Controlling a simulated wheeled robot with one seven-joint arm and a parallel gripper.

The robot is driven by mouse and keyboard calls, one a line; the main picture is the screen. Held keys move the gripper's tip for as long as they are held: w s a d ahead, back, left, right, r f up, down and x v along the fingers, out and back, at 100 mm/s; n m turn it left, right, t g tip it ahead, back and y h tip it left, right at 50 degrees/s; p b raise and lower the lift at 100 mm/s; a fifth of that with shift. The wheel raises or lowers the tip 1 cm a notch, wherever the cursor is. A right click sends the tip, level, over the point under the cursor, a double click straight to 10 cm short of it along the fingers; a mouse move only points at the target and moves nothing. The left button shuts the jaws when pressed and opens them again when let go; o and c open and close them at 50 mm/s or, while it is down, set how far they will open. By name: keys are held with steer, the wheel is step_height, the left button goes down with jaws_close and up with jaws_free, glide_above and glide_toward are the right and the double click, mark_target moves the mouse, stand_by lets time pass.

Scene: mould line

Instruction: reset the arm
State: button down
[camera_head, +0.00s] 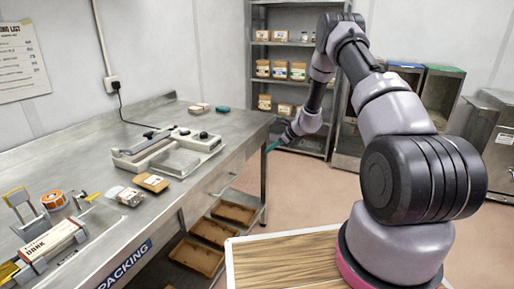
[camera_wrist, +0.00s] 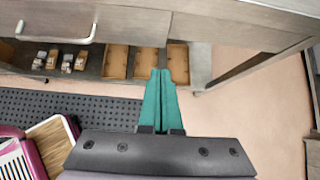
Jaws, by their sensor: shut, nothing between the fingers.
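My gripper (camera_wrist: 161,80) shows in the wrist view with its two teal fingers together, shut and empty. It points down past the front of the packing table toward the lower shelf. In the head view my gripper (camera_head: 273,147) hangs off the right end of the packing table (camera_head: 232,140), at about the height of the table's edge and apart from it. My arm reaches up and bends over forward from the right side of the picture.
A sealing machine (camera_head: 168,150) and packets stand on the table. Brown trays (camera_head: 214,231) lie on the shelf below, also in the wrist view (camera_wrist: 116,62). A rack (camera_head: 285,50) with boxes stands at the back. Bins (camera_head: 440,92) stand right. Floor between is clear.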

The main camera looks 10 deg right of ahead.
steer(key=s+a+r+n, duration=0.1)
steer(key=s+r+n, duration=0.2)
steer(key=r, duration=0.7)
steer(key=s+a+r+n, duration=0.1)
steer(key=s+r+n, duration=0.15)
steer(key=r, duration=0.85)
steer(key=s+r+n+h, duration=0.1)
steer(key=s+r+n, duration=0.5)
steer(key=s+r, duration=0.65)
steer(key=s+d+r+n+h, duration=0.1)
steer(key=s+r+n, duration=0.2)
steer(key=s, duration=0.5)
steer(key=s+d+r+n+t+h, duration=0.1)
steer(key=s+d+r+n+h, duration=0.1)
steer(key=s, duration=0.7)
steer(key=s+d+r+n+t+h, duration=0.1)
steer(key=s+r+n, duration=0.3)
steer(key=s, duration=0.5)
steer(key=shift+s+d+r, duration=0.25)
steer(key=shift+d+r, duration=0.1)
steer(key=shift+r, duration=0.55)
